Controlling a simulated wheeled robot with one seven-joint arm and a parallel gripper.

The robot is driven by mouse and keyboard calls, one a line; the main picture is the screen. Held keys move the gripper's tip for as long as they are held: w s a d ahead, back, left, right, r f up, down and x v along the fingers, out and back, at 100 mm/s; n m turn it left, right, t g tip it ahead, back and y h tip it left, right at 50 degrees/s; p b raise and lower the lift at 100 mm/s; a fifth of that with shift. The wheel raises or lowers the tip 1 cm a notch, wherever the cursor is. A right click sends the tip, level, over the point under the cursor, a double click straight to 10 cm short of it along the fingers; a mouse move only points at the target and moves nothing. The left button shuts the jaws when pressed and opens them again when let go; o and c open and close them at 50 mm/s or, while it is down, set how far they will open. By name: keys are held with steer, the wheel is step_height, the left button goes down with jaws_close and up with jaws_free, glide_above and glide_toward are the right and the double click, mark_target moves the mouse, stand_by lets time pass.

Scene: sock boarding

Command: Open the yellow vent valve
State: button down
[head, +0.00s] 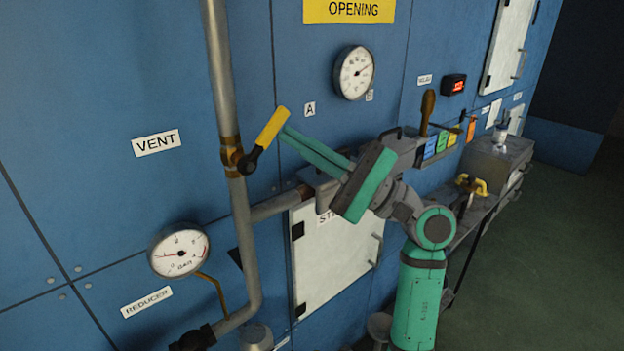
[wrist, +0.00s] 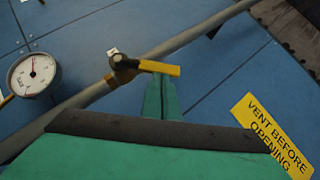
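The yellow vent valve lever (head: 271,128) sticks out from a brass valve body (head: 231,157) on the vertical grey pipe. In the head view it slants up and to the right of the pipe, beside the VENT label (head: 156,142). My gripper (head: 285,131) reaches in from the right, its green fingertips at the lever's right side. In the wrist view the lever (wrist: 160,68) lies crosswise just beyond the fingertips (wrist: 160,80). The fingers lie together, with nothing seen between them. I cannot tell whether they touch the lever.
A REDUCER gauge (head: 178,251) sits at lower left and another gauge (head: 354,72) at upper right. A white hatch (head: 334,265) lies below my arm. A ledge with a grey box (head: 499,160) is on the right.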

mark_target(276, 117)
steer(key=r+n+g, duration=0.1)
steer(key=a+r+n+g+h, duration=0.1)
steer(key=n, duration=0.1)
steer(key=s+r+n+g+h, duration=0.1)
steer(key=n, duration=0.1)
steer(key=shift+a, duration=0.15)
steer(key=shift+s+a+r+n+g+h, duration=0.35)
steer(key=shift+a+r+n+h, duration=0.15)
steer(key=shift+n+h, duration=0.4)
steer(key=shift+s+a+r+n+g+h, duration=0.35)
steer(key=shift+a+r+n+h, duration=0.15)
steer(key=shift+n+h, duration=0.4)
steer(key=d, duration=0.1)
steer(key=w+d, duration=0.1)
steer(key=d, duration=0.1)
steer(key=w+d, duration=0.1)
steer(key=shift+w+d, duration=0.25)
steer(key=s+d, duration=0.1)
steer(key=d, duration=0.7)
steer(key=shift+d, duration=0.4)
steer(key=shift+s, duration=0.1)
